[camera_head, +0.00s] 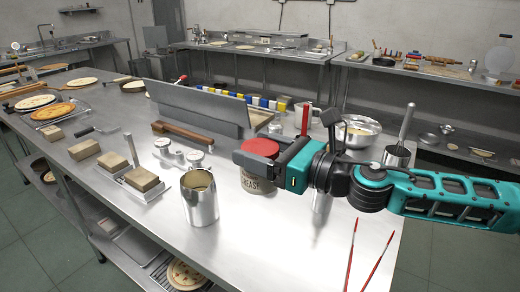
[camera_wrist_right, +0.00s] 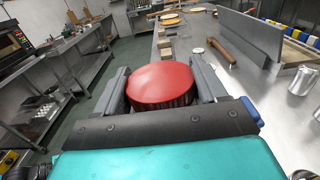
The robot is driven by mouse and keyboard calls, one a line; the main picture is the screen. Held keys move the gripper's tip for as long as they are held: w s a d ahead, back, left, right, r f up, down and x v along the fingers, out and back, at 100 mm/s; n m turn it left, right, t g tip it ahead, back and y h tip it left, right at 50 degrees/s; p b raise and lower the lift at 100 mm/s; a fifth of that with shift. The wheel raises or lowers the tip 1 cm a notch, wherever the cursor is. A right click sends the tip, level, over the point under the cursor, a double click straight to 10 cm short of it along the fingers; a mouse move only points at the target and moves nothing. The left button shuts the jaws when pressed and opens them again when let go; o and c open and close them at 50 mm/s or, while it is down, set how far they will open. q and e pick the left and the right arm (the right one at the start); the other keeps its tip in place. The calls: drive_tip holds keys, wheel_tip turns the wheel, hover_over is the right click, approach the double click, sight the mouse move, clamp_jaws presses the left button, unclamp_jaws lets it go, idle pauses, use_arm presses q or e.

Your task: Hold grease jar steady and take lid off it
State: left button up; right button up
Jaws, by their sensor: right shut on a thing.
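The grease jar (camera_head: 257,184) stands on the steel table, its lettered label partly showing below my right gripper. The red lid (camera_head: 262,147) is at the top of the jar, between the fingers of my right gripper (camera_head: 256,152). The gripper is shut on the lid's sides, reaching in from the right. In the right wrist view the red lid (camera_wrist_right: 162,84) fills the space between the two fingers. A finger hides the seam, so I cannot tell whether lid and jar touch. My left gripper is not in view.
A steel pitcher (camera_head: 200,198) stands close to the left of the jar. A steel bowl (camera_head: 358,131) is behind my right arm. Red tongs (camera_head: 362,260) lie at the front right.

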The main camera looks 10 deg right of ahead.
sight(251, 186)
drive_tip(key=c, duration=0.7)
drive_tip(key=shift+m+t+h, duration=0.7)
drive_tip(key=shift+m+h, duration=0.1)
drive_tip(key=shift+h, duration=0.1)
drive_tip(key=s+a+f, duration=0.1)
drive_tip(key=f, duration=0.1)
drive_tip(key=s+a+f, duration=0.1)
drive_tip(key=s, duration=0.1)
drive_tip(key=shift+a+f, duration=0.35)
drive_tip(key=shift+a, duration=0.05)
clamp_jaws()
drive_tip(key=shift+s+d+f+m+t+h, duration=0.25)
drive_tip(key=shift+d+f+m+t+h, duration=0.1)
drive_tip(key=shift+f+h, duration=0.15)
drive_tip(key=shift+s+d+f+m+t+h, duration=0.25)
drive_tip(key=shift+f+m+t+h, duration=0.15)
drive_tip(key=shift+h, duration=0.1)
drive_tip(key=s+d+f+m+t+h, duration=0.1)
drive_tip(key=s+d+f+m+h, duration=0.1)
drive_tip(key=d+f+m+h, duration=0.1)
drive_tip(key=s+d+f+m+t+h, duration=0.1)
drive_tip(key=s+d+f+m+h, duration=0.1)
drive_tip(key=d+h, duration=0.4)
wheel_tip(251, 186, down, 2)
drive_tip(key=shift+s+d+f+m, duration=0.1)
drive_tip(key=shift+s+d+m, duration=0.15)
drive_tip(key=shift+d+m, duration=0.3)
